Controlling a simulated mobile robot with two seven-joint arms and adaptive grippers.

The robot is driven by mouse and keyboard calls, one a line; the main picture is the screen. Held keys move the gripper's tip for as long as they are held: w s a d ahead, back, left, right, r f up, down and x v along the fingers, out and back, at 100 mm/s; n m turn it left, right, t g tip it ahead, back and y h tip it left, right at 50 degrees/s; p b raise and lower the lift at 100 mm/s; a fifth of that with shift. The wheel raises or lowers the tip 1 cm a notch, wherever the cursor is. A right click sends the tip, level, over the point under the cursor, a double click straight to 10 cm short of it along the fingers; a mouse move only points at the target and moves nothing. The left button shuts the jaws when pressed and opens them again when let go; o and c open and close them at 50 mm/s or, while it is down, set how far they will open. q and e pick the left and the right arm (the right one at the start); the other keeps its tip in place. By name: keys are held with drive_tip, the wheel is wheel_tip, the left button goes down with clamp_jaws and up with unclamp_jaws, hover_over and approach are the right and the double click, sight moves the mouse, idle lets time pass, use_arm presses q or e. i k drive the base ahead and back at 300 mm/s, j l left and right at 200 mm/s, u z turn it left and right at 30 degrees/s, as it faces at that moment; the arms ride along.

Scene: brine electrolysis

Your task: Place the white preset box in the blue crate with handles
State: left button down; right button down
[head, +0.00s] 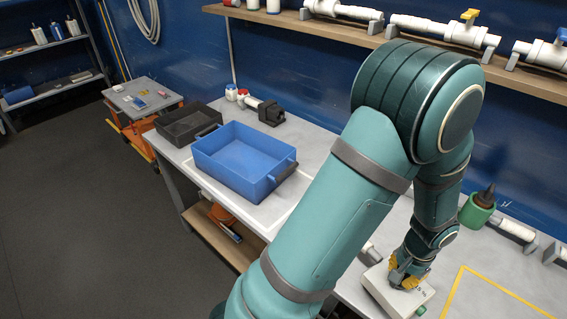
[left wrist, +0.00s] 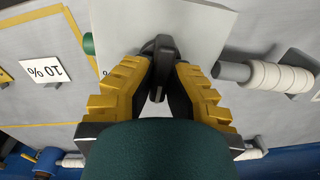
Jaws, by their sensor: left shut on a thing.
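The white preset box (head: 385,292) sits on the grey bench at the lower right of the head view. It also shows at the top of the left wrist view (left wrist: 205,30), with a dark handle (left wrist: 160,48) on it. My left gripper (head: 407,272) is over the box, its yellow-backed fingers (left wrist: 163,70) closed around the handle. The fingers hide part of the box top. The blue crate with handles (head: 225,171) stands on the bench to the left, upright and empty. My right gripper is not in view.
A black crate (head: 172,129) stands behind and left of the blue crate. A dark fitting (head: 270,113) lies behind it. A green holder with a dark cone (head: 478,210) stands right of my arm. Yellow tape (head: 452,293) marks the bench beside the box. A pipe shelf (head: 330,27) runs above.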

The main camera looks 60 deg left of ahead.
sight(245, 167)
drive_tip(key=k+j, duration=0.25)
drive_tip(key=j, duration=0.2)
drive_tip(key=k+j, duration=0.25)
drive_tip(key=j, duration=0.15)
drive_tip(key=k+j, duration=0.25)
drive_tip(key=j, duration=0.2)
drive_tip(key=k+j, duration=0.3)
drive_tip(key=j, duration=0.15)
drive_tip(key=k+j, duration=0.25)
drive_tip(key=j, duration=0.2)
